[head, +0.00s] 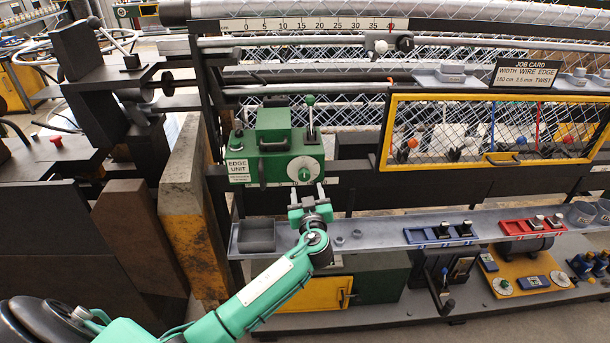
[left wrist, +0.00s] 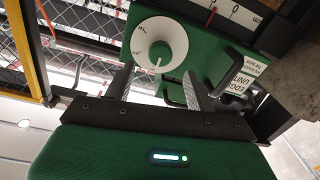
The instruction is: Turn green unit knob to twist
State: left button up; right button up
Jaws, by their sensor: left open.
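The green edge unit (head: 275,148) is mounted on the machine frame. Its knob (head: 303,170) is a white dial with a green centre on the unit's lower right front. The knob also shows in the left wrist view (left wrist: 160,44), with small marks too fine to read. My left gripper (head: 307,190) is open and empty, just below and in front of the knob. In the left wrist view its two fingers (left wrist: 158,82) point toward the unit, apart from each other, and the dial lies beyond them. Contact with the knob cannot be made out. My right gripper is not in view.
A green-topped lever (head: 310,115) rises from the unit. A job card (head: 526,75) reads 180 cm, 2.5 mm, TWIST. A yellow-framed mesh guard (head: 384,135) stands to the right. A grey shelf (head: 380,238) with a tray (head: 240,247) runs below the gripper.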

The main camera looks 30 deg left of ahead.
aim_at(304, 178)
pick_arm(q)
jog(key=p+x, duration=0.1)
jog(key=x, duration=0.4)
jog(key=shift+w+a+p, duration=0.25)
jog(key=shift+w+p, duration=0.05)
jog(key=shift+p, duration=0.1)
